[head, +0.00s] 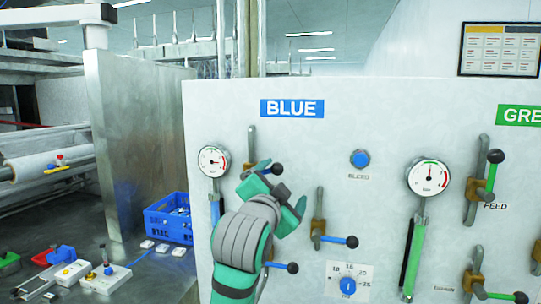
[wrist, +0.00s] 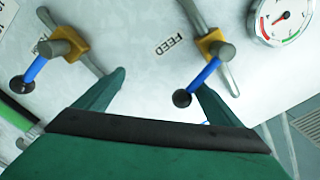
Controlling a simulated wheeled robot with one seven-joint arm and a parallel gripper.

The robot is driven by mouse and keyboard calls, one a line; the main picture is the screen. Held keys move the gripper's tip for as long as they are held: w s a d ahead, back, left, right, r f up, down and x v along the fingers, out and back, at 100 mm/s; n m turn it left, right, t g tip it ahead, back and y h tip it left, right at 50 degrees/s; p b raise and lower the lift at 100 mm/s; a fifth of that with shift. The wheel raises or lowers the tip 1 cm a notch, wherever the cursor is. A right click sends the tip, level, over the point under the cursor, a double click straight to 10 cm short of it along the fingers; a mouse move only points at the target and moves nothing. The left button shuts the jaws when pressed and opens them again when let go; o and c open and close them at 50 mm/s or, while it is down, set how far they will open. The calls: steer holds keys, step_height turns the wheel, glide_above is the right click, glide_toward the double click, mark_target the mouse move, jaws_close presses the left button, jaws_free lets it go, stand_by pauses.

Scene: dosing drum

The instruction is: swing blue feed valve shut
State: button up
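The blue feed valve (wrist: 212,45) has a yellow body on a grey pipe. Its blue lever (wrist: 205,73) ends in a black ball knob (wrist: 181,98) and stands at an angle across the pipe. In the head view the knob (head: 277,169) shows beside my gripper (head: 282,186), which hides the valve body and most of the lever. In the wrist view my gripper (wrist: 161,84) is open, with the knob and lever end between its fingers, nearer the right finger. I cannot tell whether that finger touches the lever. The BLUE sign (head: 292,108) is above.
Another blue-levered valve (head: 318,230) is to the right, and a lower black knob (head: 292,267) is beside my arm. A gauge (head: 212,160) is left of the feed valve. Green-section valves (head: 482,186) are farther right. A blue crate (head: 168,222) stands left of the panel.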

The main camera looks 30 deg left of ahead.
steer(key=shift+a+f, duration=0.15)
steer(key=shift+f, duration=0.15)
steer(key=shift+s+a, duration=0.1)
steer(key=shift+f, duration=0.15)
steer(key=shift+d+f, duration=0.25)
steer(key=shift+f, duration=0.2)
steer(key=shift+a+r, duration=0.1)
steer(key=shift+a+r, duration=0.4)
steer(key=shift+d, duration=0.1)
